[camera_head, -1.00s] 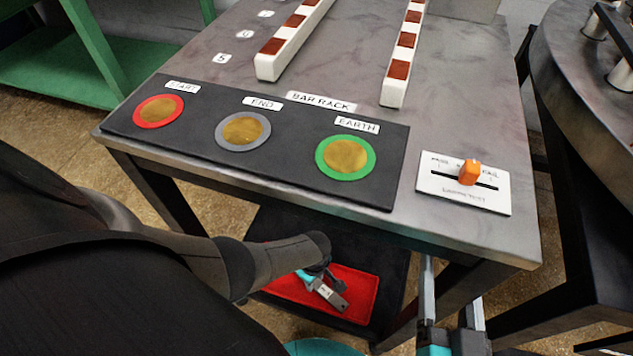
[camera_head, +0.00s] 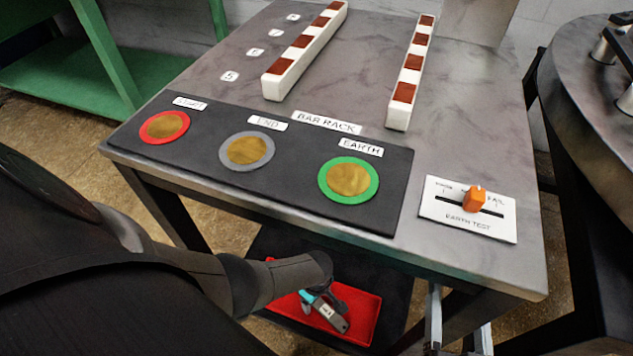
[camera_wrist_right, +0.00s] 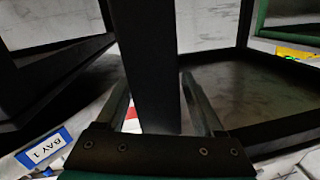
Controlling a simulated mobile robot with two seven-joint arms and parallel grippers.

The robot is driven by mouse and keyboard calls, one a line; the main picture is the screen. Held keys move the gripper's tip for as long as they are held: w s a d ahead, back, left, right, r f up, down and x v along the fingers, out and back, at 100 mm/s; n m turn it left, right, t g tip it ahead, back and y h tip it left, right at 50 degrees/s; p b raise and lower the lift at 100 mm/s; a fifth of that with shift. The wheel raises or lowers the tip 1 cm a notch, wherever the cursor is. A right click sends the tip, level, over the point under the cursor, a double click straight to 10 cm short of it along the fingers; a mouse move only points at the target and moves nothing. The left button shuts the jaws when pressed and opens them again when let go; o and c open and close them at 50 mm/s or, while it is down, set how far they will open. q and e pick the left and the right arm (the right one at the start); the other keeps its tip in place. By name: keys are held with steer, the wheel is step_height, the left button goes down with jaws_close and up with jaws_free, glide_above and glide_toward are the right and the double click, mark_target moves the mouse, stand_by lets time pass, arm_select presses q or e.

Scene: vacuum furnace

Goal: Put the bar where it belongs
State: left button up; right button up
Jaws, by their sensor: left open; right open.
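I cannot make out a loose bar in either view. The bar rack has two white rails with brown patches, the left rail (camera_head: 303,52) and the right rail (camera_head: 410,75), running back across the grey table. My left gripper (camera_head: 338,320) is below the table front, over a red tray (camera_head: 364,312) on the lower shelf; its jaws are small and partly hidden by my arm. My right gripper (camera_head: 458,318) is low at the table's front right. In the right wrist view its fingers (camera_wrist_right: 160,98) are apart, with a dark post showing between them.
A black panel with START (camera_head: 164,127), END (camera_head: 246,151) and EARTH (camera_head: 348,180) pads lies along the table front. An EARTH TEST slider plate (camera_head: 450,217) has its orange knob near FAIL. A round metal table (camera_head: 590,60) stands right, a green frame (camera_head: 105,60) left.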

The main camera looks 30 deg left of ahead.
mark_target(317, 302)
arm_select(q)
steer(key=shift+r, duration=0.1)
